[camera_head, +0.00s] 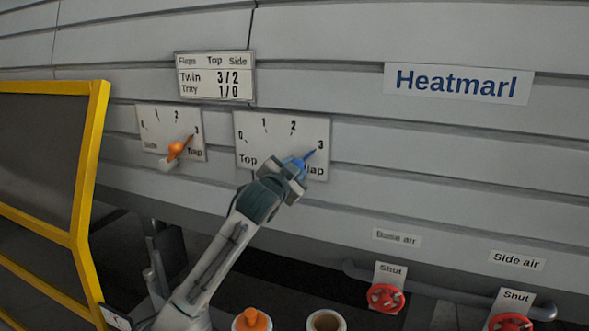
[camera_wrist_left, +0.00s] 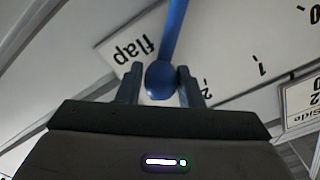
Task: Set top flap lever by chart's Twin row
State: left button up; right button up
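The top flap lever is blue (camera_head: 309,155). Its pointer reaches to the 3 on the white Top flap scale plate (camera_head: 262,130). My left gripper (camera_head: 294,168) is at this lever and hides part of it and of the plate's lettering. The chart (camera_head: 215,77) reads Twin 3/2 and Tray 1/0 under Top and Side. My right gripper is not in view.
An orange side flap lever (camera_head: 178,148) points near 3 on its own plate, left of the Top plate. A yellow guard frame (camera_head: 88,165) stands at the left. Two red valve wheels (camera_head: 385,298) (camera_head: 510,322), with Shut tags, are at the lower right.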

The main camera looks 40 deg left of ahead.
pick_arm(q)
jog(key=o, duration=0.3)
jog(key=shift+d, duration=0.1)
jog(key=b+v, duration=0.4)
jog(key=v, duration=0.6)
jog(key=shift+s+b, duration=0.3)
jog(key=shift+b, duration=0.05)
jog(key=shift+d, duration=0.1)
